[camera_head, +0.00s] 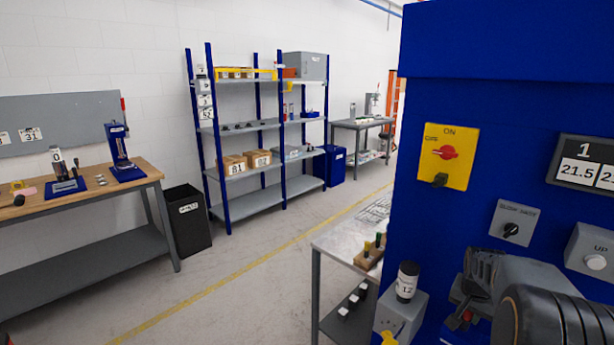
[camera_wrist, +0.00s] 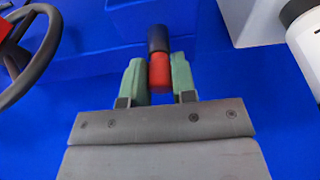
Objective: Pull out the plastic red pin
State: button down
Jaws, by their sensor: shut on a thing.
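The red pin (camera_wrist: 160,72) is a short red cylinder in the middle of the wrist view, with a dark blue cylindrical part (camera_wrist: 158,38) directly beyond it against a blue surface. My gripper (camera_wrist: 160,82) has its two green fingers on either side of the pin and is shut on it. The pin's hidden length and how deep it sits cannot be seen. In the head view my arm covers the lower right, in front of the blue machine (camera_head: 480,110). A small red spot (camera_head: 467,316) shows beside my wrist there, too small to identify surely.
A dark handwheel (camera_wrist: 40,60) is at the left of the wrist view; a white-grey body (camera_wrist: 305,35) is at the right. The machine has a yellow switch plate (camera_head: 460,135) and a grey box with a bottle (camera_head: 407,281). A metal table (camera_head: 330,245) stands left of it; floor beyond is free.

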jog(key=shift+r+p, duration=1.3)
jog(key=shift+r, duration=0.55)
dwell(0.4)
jog(key=shift+r+p, duration=1.75)
jog(key=shift+r, duration=0.7)
jog(key=shift+s+a+f, duration=0.1)
